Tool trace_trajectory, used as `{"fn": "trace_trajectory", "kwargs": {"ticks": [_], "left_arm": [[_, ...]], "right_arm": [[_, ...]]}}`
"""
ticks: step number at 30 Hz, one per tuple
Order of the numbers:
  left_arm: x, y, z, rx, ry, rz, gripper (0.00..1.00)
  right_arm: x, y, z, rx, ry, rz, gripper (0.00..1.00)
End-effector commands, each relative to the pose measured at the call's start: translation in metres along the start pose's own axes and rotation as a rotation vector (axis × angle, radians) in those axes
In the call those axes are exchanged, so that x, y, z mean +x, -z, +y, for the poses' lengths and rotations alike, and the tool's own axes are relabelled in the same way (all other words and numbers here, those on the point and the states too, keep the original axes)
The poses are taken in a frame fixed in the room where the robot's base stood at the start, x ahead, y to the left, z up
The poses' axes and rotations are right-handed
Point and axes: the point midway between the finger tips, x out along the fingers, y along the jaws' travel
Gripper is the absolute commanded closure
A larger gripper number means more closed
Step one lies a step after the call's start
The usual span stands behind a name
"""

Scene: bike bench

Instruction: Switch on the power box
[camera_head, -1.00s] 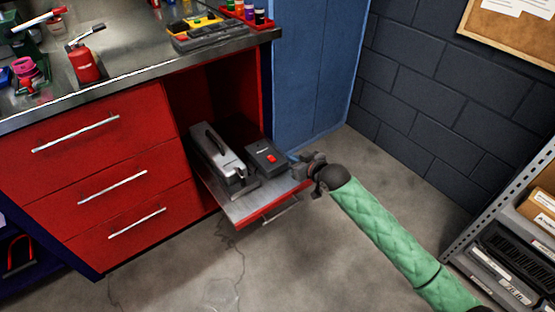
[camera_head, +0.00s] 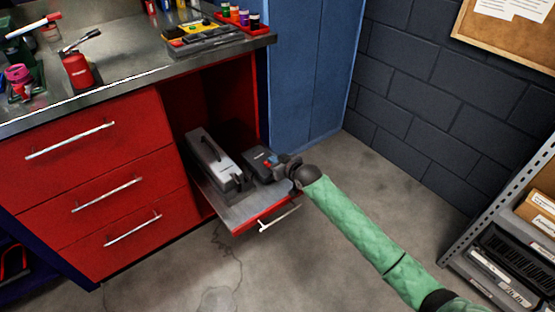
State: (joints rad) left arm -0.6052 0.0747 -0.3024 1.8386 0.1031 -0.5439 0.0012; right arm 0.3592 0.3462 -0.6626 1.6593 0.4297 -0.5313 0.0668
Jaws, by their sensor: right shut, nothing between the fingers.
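The power box (camera_head: 256,157) is a small dark box on the pulled-out shelf (camera_head: 240,211) of the red bench. Its red switch (camera_head: 269,163) shows only in part, beside my gripper. My right gripper (camera_head: 277,164) reaches in from the right on the green-sleeved arm. It is shut and empty, with its tips at the box's right side near the switch. I cannot tell whether they touch it. My left gripper is not in view.
A grey metal case with a handle (camera_head: 214,160) stands left of the power box on the same shelf. Red drawers (camera_head: 85,137) are to the left, a blue cabinet (camera_head: 303,70) behind, and a shelving rack (camera_head: 500,215) at the right. The floor between is clear.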

Motion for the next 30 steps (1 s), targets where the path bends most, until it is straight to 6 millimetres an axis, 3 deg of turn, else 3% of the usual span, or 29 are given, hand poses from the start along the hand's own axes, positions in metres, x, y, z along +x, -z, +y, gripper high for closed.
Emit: {"fn": "trace_trajectory", "kwargs": {"ticks": [6, 30], "left_arm": [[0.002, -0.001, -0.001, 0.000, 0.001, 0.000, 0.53], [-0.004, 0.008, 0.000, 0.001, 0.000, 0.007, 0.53]], "right_arm": [[0.004, -0.015, 0.000, -0.001, 0.000, 0.002, 1.00], [0.006, -0.025, -0.001, -0.001, 0.001, 0.004, 1.00]]}}
